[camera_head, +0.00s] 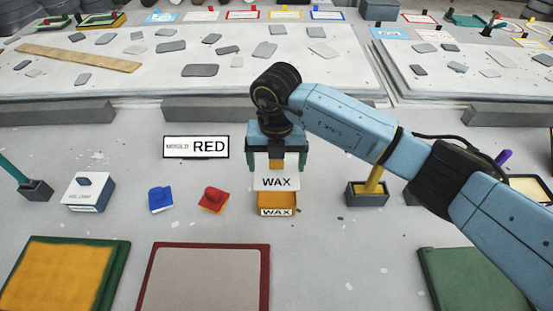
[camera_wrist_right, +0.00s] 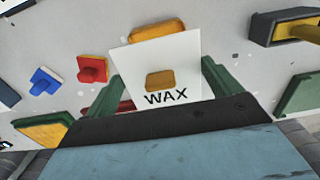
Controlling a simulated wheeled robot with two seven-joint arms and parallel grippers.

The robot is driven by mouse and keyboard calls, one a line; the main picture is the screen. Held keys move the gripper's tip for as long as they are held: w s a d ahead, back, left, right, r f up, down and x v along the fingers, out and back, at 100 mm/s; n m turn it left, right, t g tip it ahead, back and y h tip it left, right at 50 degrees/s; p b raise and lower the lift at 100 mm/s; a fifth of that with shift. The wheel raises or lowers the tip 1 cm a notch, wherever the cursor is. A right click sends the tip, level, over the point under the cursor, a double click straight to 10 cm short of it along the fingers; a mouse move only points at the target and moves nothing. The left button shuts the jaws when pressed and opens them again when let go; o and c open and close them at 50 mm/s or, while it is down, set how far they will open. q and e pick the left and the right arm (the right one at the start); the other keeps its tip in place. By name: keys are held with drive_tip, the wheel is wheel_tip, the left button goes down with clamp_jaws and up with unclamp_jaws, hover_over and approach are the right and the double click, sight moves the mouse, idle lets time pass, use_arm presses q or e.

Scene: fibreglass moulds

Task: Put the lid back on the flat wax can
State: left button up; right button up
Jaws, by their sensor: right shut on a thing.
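The flat wax can (camera_head: 277,201) is an orange block-like can with a white WAX label on its front, standing on the grey floor-like top. Its lid (camera_head: 276,184) is a white square plate with WAX on it and an orange knob. My right gripper (camera_head: 277,168) is shut on the lid, with a green finger at each side, and holds it just above the can. In the right wrist view the lid (camera_wrist_right: 185,60) fills the space between the fingers and hides most of the can (camera_wrist_right: 166,29); whether they touch cannot be told. My left gripper is not in view.
A red block (camera_head: 213,200), a blue block (camera_head: 160,199) and a white box (camera_head: 88,194) stand left of the can. A dark holder with a yellow handle (camera_head: 371,181) stands to the right. A RED sign (camera_head: 196,147) lies behind. Mould panels (camera_head: 205,278) lie in front.

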wheel_tip(320, 180, down, 5)
drive_tip(key=b, duration=0.3)
drive_tip(key=shift+f+b, duration=0.3)
drive_tip(key=shift+b, duration=0.1)
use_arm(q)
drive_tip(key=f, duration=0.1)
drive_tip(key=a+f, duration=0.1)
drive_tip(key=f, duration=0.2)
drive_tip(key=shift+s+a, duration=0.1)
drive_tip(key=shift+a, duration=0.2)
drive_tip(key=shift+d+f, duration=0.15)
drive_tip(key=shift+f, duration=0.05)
use_arm(e)
drive_tip(key=shift+f, duration=0.2)
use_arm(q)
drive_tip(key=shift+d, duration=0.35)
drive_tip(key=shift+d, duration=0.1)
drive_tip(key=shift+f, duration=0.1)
use_arm(e)
drive_tip(key=shift+f, duration=0.15)
